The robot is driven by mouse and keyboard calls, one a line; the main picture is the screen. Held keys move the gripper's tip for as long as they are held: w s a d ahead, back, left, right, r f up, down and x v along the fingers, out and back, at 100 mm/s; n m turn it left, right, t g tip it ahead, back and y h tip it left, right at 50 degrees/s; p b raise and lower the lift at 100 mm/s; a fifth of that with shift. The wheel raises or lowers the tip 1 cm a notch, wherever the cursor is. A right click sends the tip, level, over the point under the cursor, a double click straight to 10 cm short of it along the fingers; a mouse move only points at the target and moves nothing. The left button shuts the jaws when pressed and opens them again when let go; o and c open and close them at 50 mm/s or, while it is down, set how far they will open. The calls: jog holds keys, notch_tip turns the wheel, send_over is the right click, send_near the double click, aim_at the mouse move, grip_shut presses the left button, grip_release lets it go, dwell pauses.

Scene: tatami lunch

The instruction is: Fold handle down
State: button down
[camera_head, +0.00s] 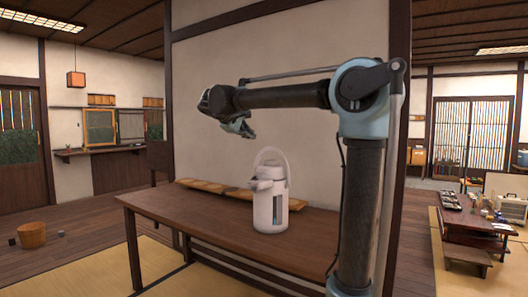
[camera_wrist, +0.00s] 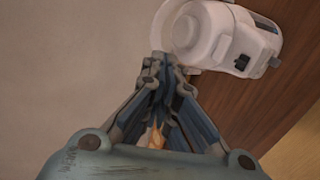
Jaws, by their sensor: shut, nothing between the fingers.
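A white air pot (camera_head: 269,205) stands upright on the brown wooden table (camera_head: 190,215). Its curved carry handle (camera_head: 272,154) is raised above the lid. In the wrist view the pot (camera_wrist: 225,38) is seen from above at the top, with the light handle (camera_wrist: 168,28) beside it on the left. My gripper (camera_head: 247,134) is above the pot and a little to its left in the head view. In the wrist view my gripper (camera_wrist: 157,58) has its fingertips together just below the handle, with nothing held. I cannot tell whether they touch the handle.
A row of flat wooden pieces (camera_head: 215,187) lies along the table's back edge by the wall. The table's left part is clear. A low dark table (camera_head: 470,228) with items stands at the right, and a wooden bucket (camera_head: 32,235) at the left.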

jog(key=shift+w, duration=0.1)
dwell(0.3)
jog(key=x, duration=1.3)
jog(key=shift+w+d+f, duration=0.2)
jog(key=shift+w+f, duration=0.05)
jog(key=shift+f, duration=0.05)
jog(key=shift+w+a, duration=0.1)
